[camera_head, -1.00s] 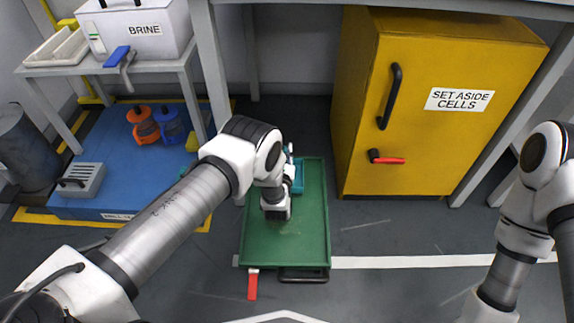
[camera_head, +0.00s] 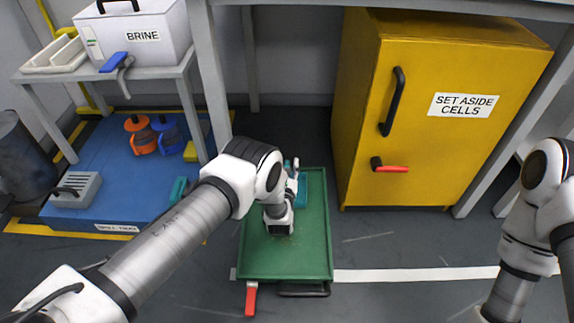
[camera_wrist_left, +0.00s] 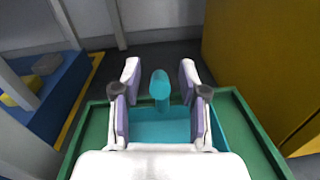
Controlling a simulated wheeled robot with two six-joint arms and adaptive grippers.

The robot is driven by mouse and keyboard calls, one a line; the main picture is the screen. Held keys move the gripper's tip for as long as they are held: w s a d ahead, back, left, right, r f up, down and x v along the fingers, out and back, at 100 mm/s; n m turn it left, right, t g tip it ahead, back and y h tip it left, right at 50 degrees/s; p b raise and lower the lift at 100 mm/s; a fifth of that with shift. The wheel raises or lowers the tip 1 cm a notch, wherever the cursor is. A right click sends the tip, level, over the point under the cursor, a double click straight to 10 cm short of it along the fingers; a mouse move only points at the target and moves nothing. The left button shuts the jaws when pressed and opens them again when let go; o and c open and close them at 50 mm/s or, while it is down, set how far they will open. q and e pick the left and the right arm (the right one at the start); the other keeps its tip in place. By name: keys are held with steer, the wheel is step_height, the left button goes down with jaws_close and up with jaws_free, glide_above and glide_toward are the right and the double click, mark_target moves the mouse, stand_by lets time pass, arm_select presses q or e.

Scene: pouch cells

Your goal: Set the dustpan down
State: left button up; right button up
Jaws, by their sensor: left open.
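The teal dustpan (camera_head: 314,187) lies at the far end of the green tray (camera_head: 312,255), partly hidden by my left wrist. In the left wrist view its pan (camera_wrist_left: 160,128) is low in the middle, with its handle (camera_wrist_left: 160,86) sticking up toward the camera. My left gripper (camera_head: 292,172) is over the dustpan. In the left wrist view the two fingers of my left gripper (camera_wrist_left: 159,78) are spread, one on each side of the handle, with gaps between. My right arm shows at the right edge, but its gripper is out of view.
A yellow cabinet (camera_head: 430,150) labelled SET ASIDE CELLS stands right of the tray. A blue spill tray (camera_head: 120,195) lies left, carrying orange (camera_head: 141,138) and blue (camera_head: 167,135) items. A BRINE box (camera_head: 150,60) sits on a bench above. Grey floor is clear right of the tray.

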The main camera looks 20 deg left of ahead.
arm_select(q)
steer(key=p+v, duration=0.2)
steer(key=v, duration=0.1)
steer(key=p+v, duration=0.2)
steer(key=v, duration=0.2)
steer(key=p+v, duration=0.3)
steer(key=v, duration=0.1)
steer(key=shift+s+r, duration=0.15)
steer(key=shift+r, duration=0.25)
steer(key=shift+s+d+f, duration=0.1)
steer(key=shift+s+f, duration=0.05)
steer(key=shift+s, duration=0.1)
steer(key=shift+s+f, duration=0.1)
